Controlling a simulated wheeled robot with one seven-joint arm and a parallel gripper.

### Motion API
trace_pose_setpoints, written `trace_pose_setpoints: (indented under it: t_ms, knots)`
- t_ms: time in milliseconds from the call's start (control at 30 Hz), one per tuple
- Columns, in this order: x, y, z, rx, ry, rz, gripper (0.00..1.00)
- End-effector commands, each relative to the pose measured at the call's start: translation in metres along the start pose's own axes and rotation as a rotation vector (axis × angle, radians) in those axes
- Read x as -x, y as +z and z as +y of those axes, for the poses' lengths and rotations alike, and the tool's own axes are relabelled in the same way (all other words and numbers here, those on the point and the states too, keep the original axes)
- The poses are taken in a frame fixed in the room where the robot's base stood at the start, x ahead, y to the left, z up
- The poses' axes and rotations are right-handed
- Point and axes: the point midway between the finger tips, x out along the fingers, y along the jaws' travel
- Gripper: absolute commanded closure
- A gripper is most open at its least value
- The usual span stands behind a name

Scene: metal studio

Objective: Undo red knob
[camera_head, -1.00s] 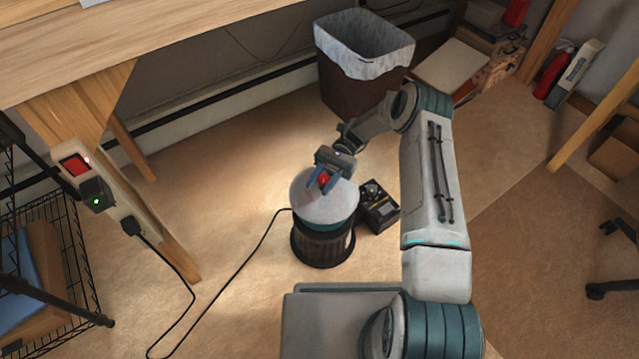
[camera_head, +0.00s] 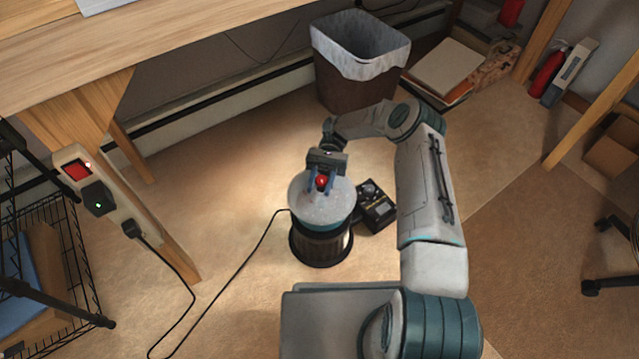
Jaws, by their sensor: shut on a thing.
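The red knob (camera_head: 321,181) sits at the top centre of a round device with a pale, clear-looking lid (camera_head: 335,207) and a dark ribbed base (camera_head: 322,246) on the floor. My gripper (camera_head: 321,184) reaches down from behind, its two blue fingers on either side of the knob. It is shut on the knob. The fingers hide the knob's sides. The device stands upright.
A small black box (camera_head: 375,207) stands close to the device's right side. A lined waste bin (camera_head: 355,85) is behind. A black cable (camera_head: 247,272) runs along the floor at left to a power strip (camera_head: 100,195) on the table leg. Floor in front is clear.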

Motion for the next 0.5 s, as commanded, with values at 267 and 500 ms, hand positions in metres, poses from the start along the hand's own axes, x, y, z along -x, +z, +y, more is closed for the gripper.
trace_pose_setpoints:
  t_ms: [267, 500]
  knots:
    - [-0.0001, -0.0001, -0.0005, 0.0, 0.0, 0.001, 0.46]
    - [-0.0001, 0.0056, -0.0005, 0.0, 0.001, 0.002, 0.46]
